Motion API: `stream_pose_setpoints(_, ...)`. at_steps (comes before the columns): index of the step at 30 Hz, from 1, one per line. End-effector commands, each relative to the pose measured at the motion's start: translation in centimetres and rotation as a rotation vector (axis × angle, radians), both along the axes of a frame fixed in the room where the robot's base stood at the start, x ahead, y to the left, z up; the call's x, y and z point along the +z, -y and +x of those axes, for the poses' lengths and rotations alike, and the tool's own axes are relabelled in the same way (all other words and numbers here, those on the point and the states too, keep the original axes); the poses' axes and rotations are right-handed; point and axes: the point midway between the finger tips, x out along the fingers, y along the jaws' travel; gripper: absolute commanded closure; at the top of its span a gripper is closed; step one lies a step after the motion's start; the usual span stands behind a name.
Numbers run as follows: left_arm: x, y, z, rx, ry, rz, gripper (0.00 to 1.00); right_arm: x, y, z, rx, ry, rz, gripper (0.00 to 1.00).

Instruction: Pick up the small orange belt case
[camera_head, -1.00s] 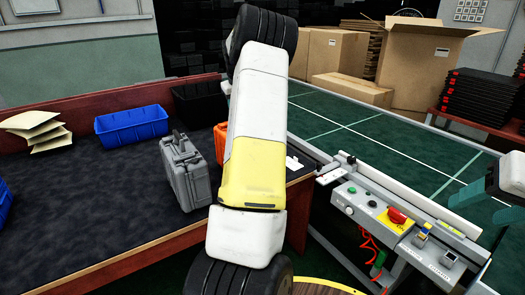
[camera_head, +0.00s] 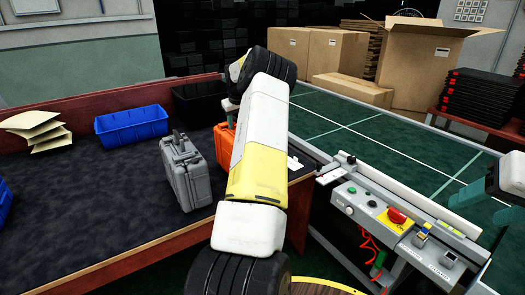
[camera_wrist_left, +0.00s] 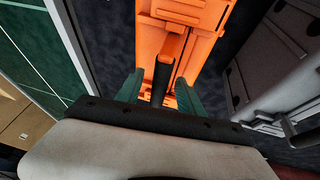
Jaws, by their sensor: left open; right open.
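The orange case (camera_head: 222,148) stands on the dark table, right of a larger grey case, and is partly hidden behind my left arm in the head view. In the left wrist view the orange case (camera_wrist_left: 205,18) fills the upper middle, with its handle (camera_wrist_left: 165,72) reaching down toward my fingers. My left gripper (camera_wrist_left: 160,92) is open, its teal fingers on either side of the handle. I cannot tell whether they touch it. My right gripper (camera_head: 492,185) is open and empty at the right edge of the head view, over the green conveyor, far from the case.
The grey case (camera_head: 184,172) stands close to the orange one. A blue bin (camera_head: 132,127), a black bin (camera_head: 199,102) and papers (camera_head: 38,130) are farther back. A control panel (camera_head: 385,222) borders the table's right side.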

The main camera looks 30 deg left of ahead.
Motion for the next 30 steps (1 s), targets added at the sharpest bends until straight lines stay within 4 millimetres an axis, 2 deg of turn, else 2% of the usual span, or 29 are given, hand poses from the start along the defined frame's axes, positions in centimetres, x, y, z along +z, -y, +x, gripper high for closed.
stream_pose_setpoints(2,0.03,-0.01,-0.01,0.0,0.0,0.0,0.55,0.0,0.0,0.0,0.0,0.0,0.0,0.41)
stream_pose_setpoints(9,0.04,0.01,-0.02,0.0,0.0,0.0,1.0,0.0,0.0,0.0,0.0,0.0,0.0,0.41)
stream_pose_setpoints(30,0.07,-0.02,-0.03,-0.002,0.0,0.001,1.0,0.0,0.0,0.0,0.0,0.0,0.0,0.41)
